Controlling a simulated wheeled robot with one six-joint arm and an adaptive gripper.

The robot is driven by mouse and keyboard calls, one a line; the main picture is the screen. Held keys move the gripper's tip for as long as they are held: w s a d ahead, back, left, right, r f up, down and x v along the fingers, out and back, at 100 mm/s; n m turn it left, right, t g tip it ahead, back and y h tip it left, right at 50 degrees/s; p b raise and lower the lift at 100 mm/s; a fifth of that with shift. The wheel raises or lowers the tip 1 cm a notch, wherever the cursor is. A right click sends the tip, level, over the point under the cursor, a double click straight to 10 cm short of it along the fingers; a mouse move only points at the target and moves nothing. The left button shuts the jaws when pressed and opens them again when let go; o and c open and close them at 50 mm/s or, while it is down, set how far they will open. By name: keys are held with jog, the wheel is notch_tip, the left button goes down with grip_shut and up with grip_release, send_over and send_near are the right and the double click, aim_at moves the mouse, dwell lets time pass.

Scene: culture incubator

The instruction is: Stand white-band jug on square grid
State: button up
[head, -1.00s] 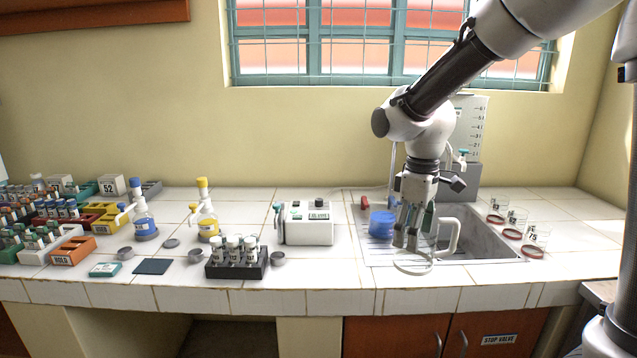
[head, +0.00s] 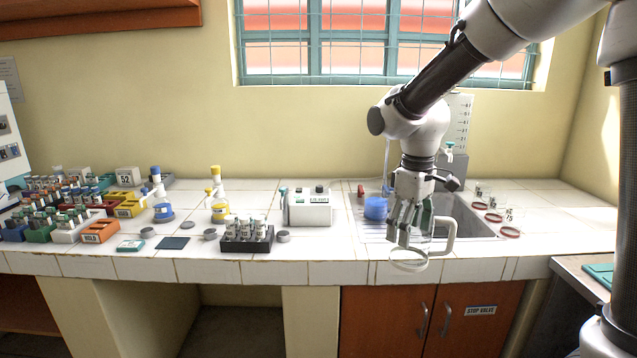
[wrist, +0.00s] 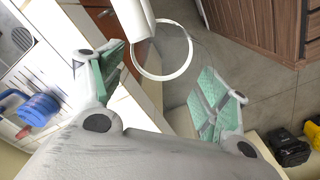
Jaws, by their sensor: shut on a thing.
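The white-band jug is clear, with a white ring (head: 409,260) and a pale handle (head: 447,237) on its right side. My gripper (head: 404,243) is shut on this jug and holds it upright in front of the sink, over the counter's front edge. In the wrist view, the white ring (wrist: 163,50) and handle (wrist: 134,18) show between the green-padded fingers (wrist: 158,92); the clear wall is barely visible. I cannot make out a square grid for certain. A green flat item (head: 600,272) lies on the lower side table, cut off by my body.
A blue vessel (head: 375,209) stands left of the sink (head: 468,222). Several red-rimmed clear dishes (head: 510,232) line the counter's right end. A white device (head: 309,207), vial rack (head: 247,238) and wash bottles (head: 219,205) stand left. The lower side table (head: 572,268) adjoins at right.

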jog(key=w+d+f+m, duration=0.4)
jog(key=w+f+m, duration=0.4)
jog(key=f, duration=0.5)
jog(key=s+d+f+m, duration=0.1)
jog(key=d+f, duration=0.4)
jog(key=f, duration=0.2)
jog(key=shift+s+d, duration=0.15)
jog(key=shift+d, duration=0.15)
